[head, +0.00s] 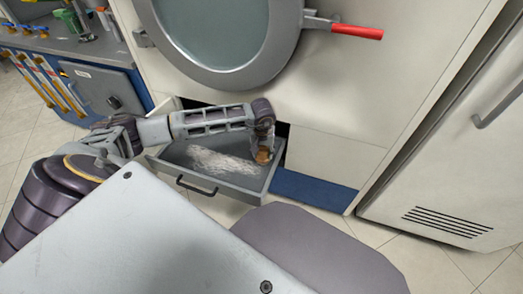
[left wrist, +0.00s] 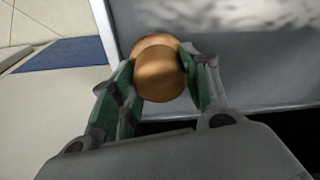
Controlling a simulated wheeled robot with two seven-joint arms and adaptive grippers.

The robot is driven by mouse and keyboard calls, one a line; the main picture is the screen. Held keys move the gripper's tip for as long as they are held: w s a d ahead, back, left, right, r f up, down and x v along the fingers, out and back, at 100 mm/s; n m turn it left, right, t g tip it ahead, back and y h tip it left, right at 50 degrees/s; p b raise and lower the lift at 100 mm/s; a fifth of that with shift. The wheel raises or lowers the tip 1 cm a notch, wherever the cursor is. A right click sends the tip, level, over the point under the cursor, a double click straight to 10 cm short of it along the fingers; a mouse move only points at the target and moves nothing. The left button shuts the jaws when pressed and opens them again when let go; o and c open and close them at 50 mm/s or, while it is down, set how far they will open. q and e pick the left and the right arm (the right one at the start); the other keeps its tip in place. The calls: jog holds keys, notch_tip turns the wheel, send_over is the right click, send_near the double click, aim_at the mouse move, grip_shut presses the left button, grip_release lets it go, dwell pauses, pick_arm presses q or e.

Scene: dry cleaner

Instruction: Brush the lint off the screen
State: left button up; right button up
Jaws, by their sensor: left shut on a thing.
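The screen (head: 180,153) is a grey panel in the pulled-out drawer below the round machine door in the head view. It also shows in the left wrist view (left wrist: 243,82). A whitish patch of lint (head: 222,163) lies along its middle; part of it shows blurred at the top right of the left wrist view (left wrist: 262,15). My left gripper (head: 264,146) points down at the drawer's right end, shut on a brown, rounded wooden brush (left wrist: 160,75). The brush's underside is hidden, so I cannot tell whether it touches the screen. My right gripper is out of view.
The drawer's front has a dark handle (head: 196,187). The round door (head: 225,40) with a red lever (head: 357,32) is above. A blue strip (head: 310,190) lies right of the drawer. A workbench with a grey cabinet (head: 103,90) stands at left, a white appliance (head: 455,150) at right.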

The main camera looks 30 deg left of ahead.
aim_at(261, 160)
pick_arm(q)
jog(key=shift+s+d+f, duration=0.15)
jog(key=shift+s+d, duration=0.05)
jog(key=shift+s+d+p, duration=0.25)
jog(key=shift+s+p, duration=0.25)
jog(key=shift+s, duration=0.8)
jog(key=shift+a, duration=0.15)
jog(key=shift+s+a+r, duration=0.15)
jog(key=shift+a, duration=0.7)
jog(key=shift+s+a+r, duration=0.1)
jog(key=shift+s+a, duration=0.05)
jog(key=shift+a, duration=0.65)
jog(key=shift+a, duration=0.1)
jog(key=shift+s+a+f, duration=0.1)
jog(key=shift+s+a, duration=0.1)
jog(key=shift+a, duration=0.65)
jog(key=shift+s+a+f, duration=0.1)
jog(key=shift+s+a, duration=0.1)
jog(key=shift+a, duration=0.65)
jog(key=shift+a, duration=0.1)
